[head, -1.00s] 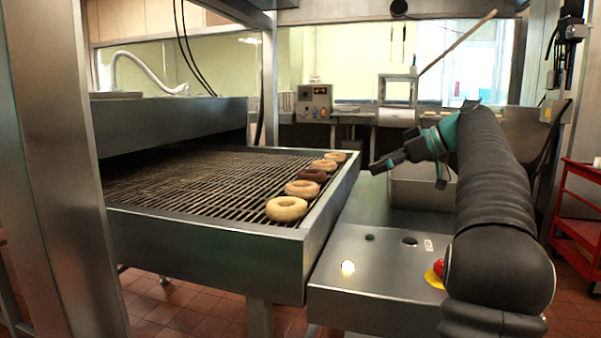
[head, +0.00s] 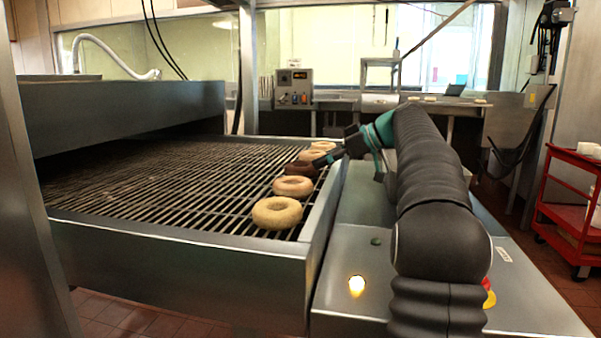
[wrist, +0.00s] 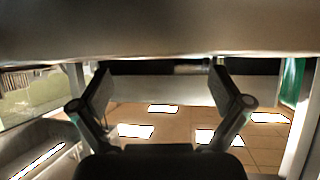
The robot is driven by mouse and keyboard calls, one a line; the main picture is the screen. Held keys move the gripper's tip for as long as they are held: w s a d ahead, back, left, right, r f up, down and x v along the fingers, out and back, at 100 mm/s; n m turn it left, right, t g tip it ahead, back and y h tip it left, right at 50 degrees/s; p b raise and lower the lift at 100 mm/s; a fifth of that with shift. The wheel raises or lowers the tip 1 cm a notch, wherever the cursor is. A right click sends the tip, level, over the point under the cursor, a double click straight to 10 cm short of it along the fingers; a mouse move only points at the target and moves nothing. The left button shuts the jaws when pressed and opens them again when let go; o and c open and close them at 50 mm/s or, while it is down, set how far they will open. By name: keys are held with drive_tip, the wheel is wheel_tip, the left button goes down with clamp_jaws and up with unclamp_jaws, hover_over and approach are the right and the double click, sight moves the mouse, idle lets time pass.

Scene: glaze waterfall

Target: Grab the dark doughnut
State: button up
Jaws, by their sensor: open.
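The dark doughnut (head: 300,169) lies on the wire conveyor (head: 150,185), in a row of paler doughnuts along its right side. My gripper (head: 320,160) is at the conveyor's right rim, close to the dark doughnut on its right side in the head view. I cannot tell from this view whether it touches the doughnut. In the wrist view my gripper (wrist: 172,92) shows two fingers spread apart with nothing between them. The dark doughnut does not show in the wrist view.
Pale doughnuts (head: 277,212) and (head: 293,186) lie in front of the dark one, and more lie behind it. The conveyor's raised metal rim (head: 322,205) runs beside them. A red cart (head: 570,205) stands at the right. A control box (head: 293,88) stands at the back.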

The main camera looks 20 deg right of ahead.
sight(309, 168)
drive_tip(key=shift+x, duration=2.7)
drive_tip(key=shift+d+f, duration=0.15)
drive_tip(key=shift+f, duration=0.05)
drive_tip(key=c, duration=0.8)
